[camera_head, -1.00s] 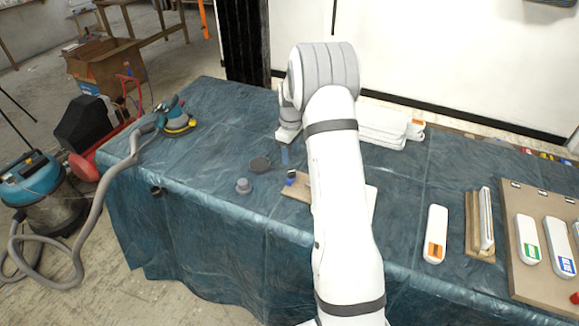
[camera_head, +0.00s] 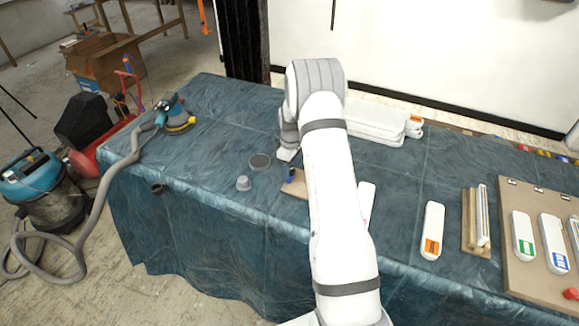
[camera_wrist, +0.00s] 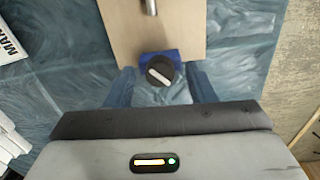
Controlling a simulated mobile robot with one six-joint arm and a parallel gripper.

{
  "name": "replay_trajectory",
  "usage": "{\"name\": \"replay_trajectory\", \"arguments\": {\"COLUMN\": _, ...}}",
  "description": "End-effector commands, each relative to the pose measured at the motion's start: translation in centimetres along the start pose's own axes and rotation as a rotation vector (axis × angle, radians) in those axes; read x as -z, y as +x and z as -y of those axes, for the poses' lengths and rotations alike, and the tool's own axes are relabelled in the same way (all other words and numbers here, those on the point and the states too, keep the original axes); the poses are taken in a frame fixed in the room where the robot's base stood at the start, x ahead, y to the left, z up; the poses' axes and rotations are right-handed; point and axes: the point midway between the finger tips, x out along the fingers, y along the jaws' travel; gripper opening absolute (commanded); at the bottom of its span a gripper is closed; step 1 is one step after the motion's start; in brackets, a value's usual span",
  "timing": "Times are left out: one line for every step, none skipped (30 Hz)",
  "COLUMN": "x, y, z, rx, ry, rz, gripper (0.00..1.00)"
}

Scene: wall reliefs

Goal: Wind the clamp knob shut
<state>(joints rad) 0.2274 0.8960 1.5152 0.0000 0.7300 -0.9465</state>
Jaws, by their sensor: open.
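The clamp has a blue body (camera_wrist: 144,59) at the edge of a light wooden board (camera_wrist: 115,30). Its round black knob (camera_wrist: 160,69) carries a pale bar that lies at a slant. My gripper (camera_wrist: 161,88) is open, with one blue finger on each side of the knob in the wrist view. I see no finger contact on the knob. In the head view my arm covers much of the board (camera_head: 297,189), and the blue at its left end cannot be clearly parted into clamp and finger.
A round dark disc (camera_head: 260,161) and a small grey cup-like piece (camera_head: 243,183) lie left of the board. White cases (camera_head: 378,122) are stacked behind my arm. An orange-labelled white case (camera_head: 432,230) lies to the right. The blue cloth left of the board is mostly clear.

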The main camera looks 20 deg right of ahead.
Motion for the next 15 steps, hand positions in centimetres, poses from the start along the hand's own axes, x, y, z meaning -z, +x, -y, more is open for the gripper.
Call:
{"name": "replay_trajectory", "arguments": {"x": 0.01, "y": -0.01, "z": 0.01, "rx": 0.0, "ry": 0.0, "rz": 0.0, "gripper": 0.48}}
{"name": "replay_trajectory", "arguments": {"x": 0.02, "y": -0.01, "z": 0.01, "rx": 0.0, "ry": 0.0, "rz": 0.0, "gripper": 0.45}}
{"name": "replay_trajectory", "arguments": {"x": 0.02, "y": -0.01, "z": 0.02, "rx": 0.0, "ry": 0.0, "rz": 0.0, "gripper": 0.42}}
{"name": "replay_trajectory", "arguments": {"x": 0.02, "y": -0.01, "z": 0.02, "rx": 0.0, "ry": 0.0, "rz": 0.0, "gripper": 0.4}}
{"name": "replay_trajectory", "arguments": {"x": 0.02, "y": -0.02, "z": 0.03, "rx": 0.0, "ry": 0.0, "rz": 0.0, "gripper": 0.37}}
{"name": "replay_trajectory", "arguments": {"x": 0.03, "y": -0.02, "z": 0.03, "rx": 0.0, "ry": 0.0, "rz": 0.0, "gripper": 0.34}}
{"name": "replay_trajectory", "arguments": {"x": 0.03, "y": -0.02, "z": 0.03, "rx": 0.0, "ry": 0.0, "rz": 0.0, "gripper": 0.31}}
{"name": "replay_trajectory", "arguments": {"x": 0.03, "y": -0.02, "z": 0.03, "rx": 0.0, "ry": -0.001, "rz": 0.0, "gripper": 0.29}}
{"name": "replay_trajectory", "arguments": {"x": 0.03, "y": -0.02, "z": 0.04, "rx": 0.0, "ry": -0.001, "rz": 0.0, "gripper": 0.26}}
{"name": "replay_trajectory", "arguments": {"x": 0.04, "y": -0.03, "z": 0.04, "rx": 0.0, "ry": -0.001, "rz": 0.0, "gripper": 0.23}}
{"name": "replay_trajectory", "arguments": {"x": 0.04, "y": -0.03, "z": 0.04, "rx": 0.0, "ry": -0.001, "rz": 0.0, "gripper": 0.21}}
{"name": "replay_trajectory", "arguments": {"x": 0.04, "y": -0.03, "z": 0.04, "rx": 0.0, "ry": -0.001, "rz": 0.0, "gripper": 0.18}}
{"name": "replay_trajectory", "arguments": {"x": 0.04, "y": -0.03, "z": 0.04, "rx": 0.0, "ry": -0.001, "rz": 0.0, "gripper": 0.15}}
{"name": "replay_trajectory", "arguments": {"x": 0.04, "y": -0.03, "z": 0.04, "rx": 0.0, "ry": -0.001, "rz": 0.0, "gripper": 0.13}}
{"name": "replay_trajectory", "arguments": {"x": 0.05, "y": -0.03, "z": 0.04, "rx": 0.0, "ry": -0.001, "rz": 0.0, "gripper": 0.09}}
